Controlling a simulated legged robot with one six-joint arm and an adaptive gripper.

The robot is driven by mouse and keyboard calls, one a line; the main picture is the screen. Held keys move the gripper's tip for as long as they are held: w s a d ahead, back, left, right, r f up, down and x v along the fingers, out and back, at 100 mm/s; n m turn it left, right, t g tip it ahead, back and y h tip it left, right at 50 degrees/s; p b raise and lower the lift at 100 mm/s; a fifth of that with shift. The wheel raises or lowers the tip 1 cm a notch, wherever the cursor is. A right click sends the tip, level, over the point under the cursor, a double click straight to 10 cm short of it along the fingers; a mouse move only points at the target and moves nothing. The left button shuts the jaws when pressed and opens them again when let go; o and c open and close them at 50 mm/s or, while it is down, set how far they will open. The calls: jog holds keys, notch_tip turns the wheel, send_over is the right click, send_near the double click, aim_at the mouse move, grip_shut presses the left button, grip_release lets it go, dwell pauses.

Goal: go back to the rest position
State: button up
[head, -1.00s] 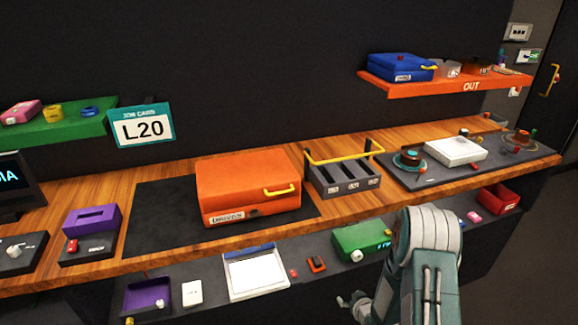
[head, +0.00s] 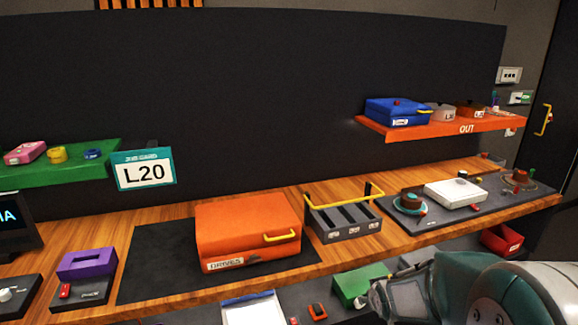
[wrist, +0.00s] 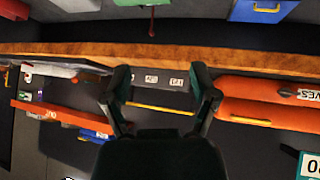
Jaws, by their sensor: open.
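My gripper shows in the wrist view (wrist: 160,98) with its two dark fingers spread apart and nothing between them. The wrist view is upside down, and the dark slotted rack with the yellow bar lies beyond the fingers. In the head view my arm is at the lower right, in front of the bench's front edge; its fingertips are not clear there. The slotted rack (head: 345,222) and the orange DRIVES case (head: 245,225) stand on the bench, apart from my arm.
The wooden bench (head: 170,240) carries a purple box (head: 86,262) and a dark panel with a white unit (head: 455,192). An orange OUT shelf (head: 440,132) and a green shelf (head: 70,170) are above. A green box (head: 358,284) sits on the lower shelf, partly behind my arm.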

jog(key=s+a+r+g, duration=0.1)
jog(key=s+r, duration=0.3)
jog(key=s, duration=0.4)
jog(key=s+a+r+m, duration=0.1)
jog(key=s+a+r, duration=0.1)
jog(key=s+r, duration=0.3)
jog(key=s+a+r+g, duration=0.1)
jog(key=s+r, duration=0.4)
jog(key=s, duration=0.7)
jog(key=shift+a+r+m+g+y, duration=0.15)
jog(key=shift+a+m+g+y, duration=0.15)
jog(key=shift+a+m+y, duration=0.15)
jog(key=shift+w, duration=0.1)
